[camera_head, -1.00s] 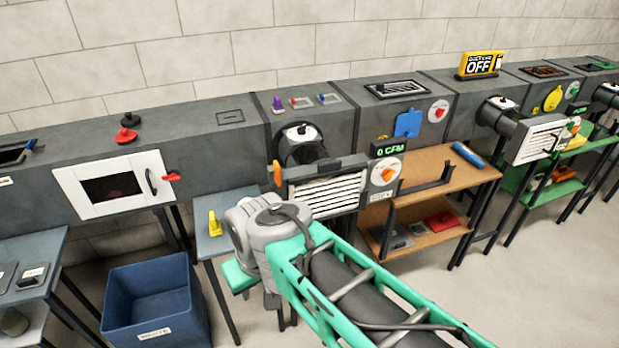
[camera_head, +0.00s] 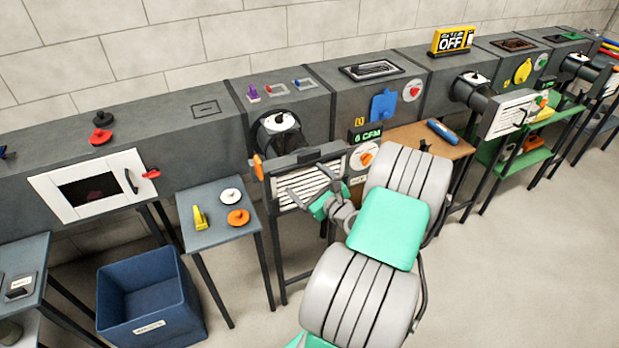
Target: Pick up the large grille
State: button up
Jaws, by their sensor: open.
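A large louvred grille (camera_head: 305,188) with white slats and a dark frame faces outward at the end of the middle duct branch. A similar grille (camera_head: 514,114) faces outward farther right. Flat slotted dark grilles lie on the duct top, one in the middle (camera_head: 371,72) and one at the right (camera_head: 513,44). My gripper (camera_head: 328,206) is open at the lower right of the middle louvred grille and overlaps its edge in the picture. I cannot tell whether it touches the grille; my arm hides part of the area around it.
A grey side table (camera_head: 221,222) holds a yellow piece, a white disc and an orange knob. A blue bin (camera_head: 151,299) stands on the floor. A wooden shelf (camera_head: 459,149) is partly behind my arm. A display reading 6 CFM (camera_head: 367,134) is beside the grille. Floor is clear at right.

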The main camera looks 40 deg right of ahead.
aim_at(305, 150)
jog(key=d+r+m, duration=0.1)
jog(key=d+r+m+t+h, duration=0.1)
jog(key=r+m, duration=0.1)
jog(key=d+r+m+h, duration=0.1)
jog(key=m, duration=0.1)
jog(key=shift+w+d+r, duration=0.15)
jog(key=shift+d+r, duration=0.1)
jog(key=p+x, duration=0.2)
jog(key=x, duration=0.5)
jog(key=shift+w+d, duration=0.1)
jog(key=shift+w, duration=0.15)
jog(key=shift+c, duration=0.4)
jog(key=c, duration=1.8)
jog(key=shift+r, duration=0.1)
